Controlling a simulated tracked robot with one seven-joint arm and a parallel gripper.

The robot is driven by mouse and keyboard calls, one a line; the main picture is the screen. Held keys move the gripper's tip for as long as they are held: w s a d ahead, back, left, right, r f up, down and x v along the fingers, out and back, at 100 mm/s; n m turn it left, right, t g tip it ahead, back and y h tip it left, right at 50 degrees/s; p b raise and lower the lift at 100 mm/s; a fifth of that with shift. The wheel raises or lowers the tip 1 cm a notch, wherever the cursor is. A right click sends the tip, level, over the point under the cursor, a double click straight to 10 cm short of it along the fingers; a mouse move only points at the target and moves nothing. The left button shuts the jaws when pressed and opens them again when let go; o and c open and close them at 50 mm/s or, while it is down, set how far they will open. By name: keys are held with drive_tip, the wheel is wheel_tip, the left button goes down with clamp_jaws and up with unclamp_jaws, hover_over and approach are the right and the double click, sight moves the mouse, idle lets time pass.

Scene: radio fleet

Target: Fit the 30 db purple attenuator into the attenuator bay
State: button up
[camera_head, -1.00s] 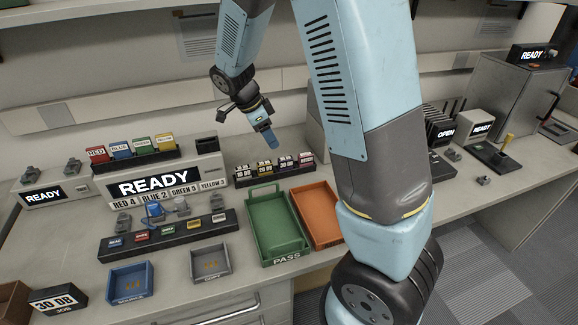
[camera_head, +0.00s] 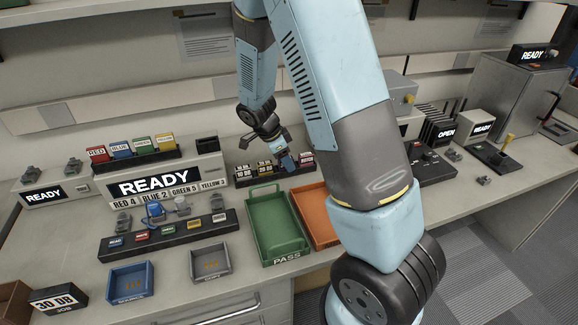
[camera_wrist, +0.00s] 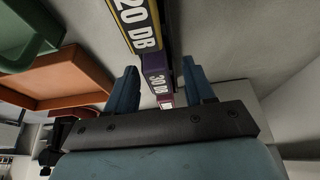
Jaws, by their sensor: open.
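The purple attenuator (camera_wrist: 155,78), labelled 30 DB, stands in a dark rack (camera_head: 262,181) at the back of the bench. My gripper (camera_head: 285,161) is over this rack and mostly hides the purple block in the head view. In the wrist view my gripper (camera_wrist: 160,68) is open, with one blue finger on each side of the purple block. Whether either finger touches it I cannot tell. A yellow-edged 20 DB attenuator (camera_wrist: 136,22) is beside it, and a magenta one (camera_head: 306,160) is at the rack's right end. I cannot make out which fixture is the attenuator bay.
A green PASS tray (camera_head: 277,254) and an orange tray (camera_head: 314,215) lie in front of the rack. A READY station (camera_head: 155,187) stands to its left. A small display (camera_head: 58,300) at front left reads 30 DB. My arm hides part of the bench right of the trays.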

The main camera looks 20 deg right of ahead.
drive_tip(key=shift+f, duration=0.1)
clamp_jaws()
idle(0.4)
